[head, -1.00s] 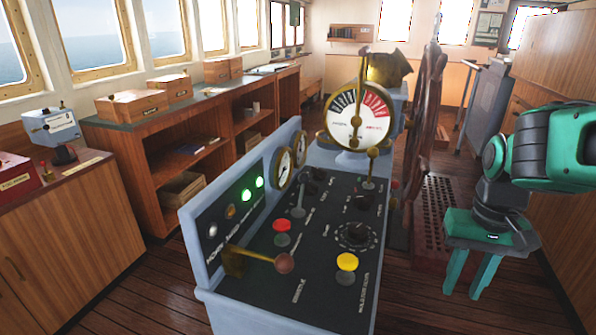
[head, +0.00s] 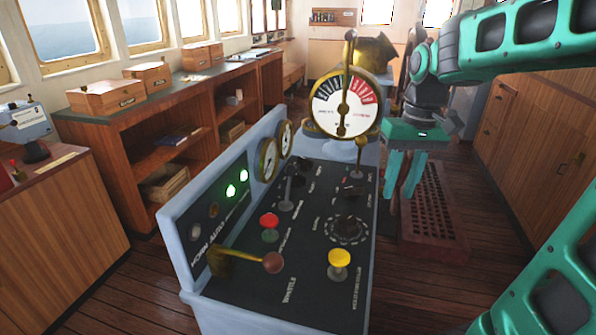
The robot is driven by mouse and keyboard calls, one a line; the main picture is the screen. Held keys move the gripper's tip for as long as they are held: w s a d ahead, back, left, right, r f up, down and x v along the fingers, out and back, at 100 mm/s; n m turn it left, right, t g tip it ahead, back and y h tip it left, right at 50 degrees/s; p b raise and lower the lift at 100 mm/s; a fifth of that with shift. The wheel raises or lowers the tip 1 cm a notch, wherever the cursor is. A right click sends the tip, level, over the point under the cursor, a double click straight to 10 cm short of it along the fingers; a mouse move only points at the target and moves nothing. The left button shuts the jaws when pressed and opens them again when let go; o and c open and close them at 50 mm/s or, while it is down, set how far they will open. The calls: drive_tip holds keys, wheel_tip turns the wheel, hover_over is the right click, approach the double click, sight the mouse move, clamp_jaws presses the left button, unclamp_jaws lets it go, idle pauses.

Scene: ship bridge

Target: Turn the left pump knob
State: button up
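The blue-grey console (head: 190,262) has a black sloping panel with several small controls. Small black knobs show near its far end, one on the left (head: 305,168) and one further right (head: 353,190). Their labels are too small to read, so I cannot tell which is the left pump knob. A larger black knob (head: 347,228) sits in a ring of marks nearer the front. My gripper (head: 398,196) points down just right of the console's far part, its two teal fingers apart with nothing visible between them. It appears clear of the knobs.
The upright brass telegraph dial (head: 343,106) rises at the panel's far end. A brass lever (head: 272,263), red button (head: 269,221) and yellow button (head: 339,258) stand up from the panel. A red grated platform (head: 435,215) lies right of the console.

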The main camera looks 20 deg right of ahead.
drive_tip(key=w+a+r+n, duration=0.2)
drive_tip(key=w+a, duration=0.1)
drive_tip(key=w, duration=0.4)
drive_tip(key=w+a+r+n, duration=0.1)
drive_tip(key=w+a+n, duration=0.15)
drive_tip(key=w, duration=0.45)
drive_tip(key=n, duration=0.3)
hover_over(299, 175)
drive_tip(key=shift+h, duration=0.3)
wheel_tip(299, 175, down, 10)
drive_tip(key=shift+w+f, duration=0.1)
drive_tip(key=shift+f, duration=0.05)
drive_tip(key=shift+c, duration=0.6)
clamp_jaws()
